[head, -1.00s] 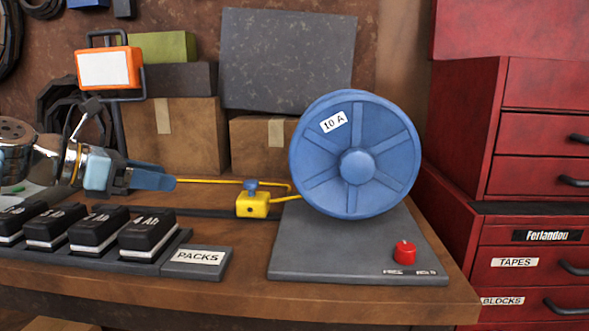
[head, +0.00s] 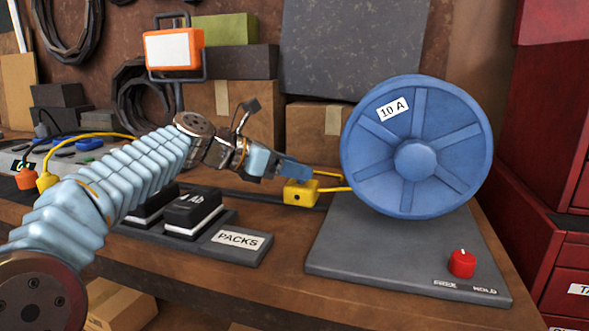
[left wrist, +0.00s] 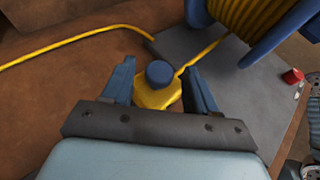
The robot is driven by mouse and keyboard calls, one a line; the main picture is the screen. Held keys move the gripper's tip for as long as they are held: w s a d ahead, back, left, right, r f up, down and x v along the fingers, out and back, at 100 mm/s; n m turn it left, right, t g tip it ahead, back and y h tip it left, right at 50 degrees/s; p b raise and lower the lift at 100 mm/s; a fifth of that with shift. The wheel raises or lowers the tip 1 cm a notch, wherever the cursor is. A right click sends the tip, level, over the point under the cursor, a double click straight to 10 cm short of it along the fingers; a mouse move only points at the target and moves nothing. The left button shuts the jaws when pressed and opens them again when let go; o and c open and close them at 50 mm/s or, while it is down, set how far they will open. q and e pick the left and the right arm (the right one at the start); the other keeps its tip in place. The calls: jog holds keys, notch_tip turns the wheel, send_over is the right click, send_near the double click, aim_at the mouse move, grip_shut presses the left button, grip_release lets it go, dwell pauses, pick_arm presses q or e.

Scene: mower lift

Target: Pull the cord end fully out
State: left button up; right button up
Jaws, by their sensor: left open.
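The yellow cord end block (head: 300,193), with a blue knob (left wrist: 160,73) on top, sits just left of the blue reel (head: 415,160). The knob is hidden behind my gripper in the head view. My left gripper (head: 297,172) is open over the block. In the left wrist view its two blue fingers (left wrist: 160,90) stand on either side of the yellow block (left wrist: 157,98); I cannot tell whether they touch it. Yellow cord (left wrist: 186,67) runs from the block toward the reel, which holds wound cord (left wrist: 245,25). My right gripper is not in view.
The reel stands on a grey base plate (head: 390,255) with a red knob (head: 462,263) at its front right. Black packs (head: 194,212) stand in a tray labelled PACKS below my left arm. Cardboard boxes (head: 318,130) are behind. Red drawers (head: 565,250) stand at right.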

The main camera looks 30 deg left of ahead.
pick_arm(q)
jog(key=shift+w+d+f, duration=0.2)
jog(key=shift+w, duration=0.1)
grip_shut()
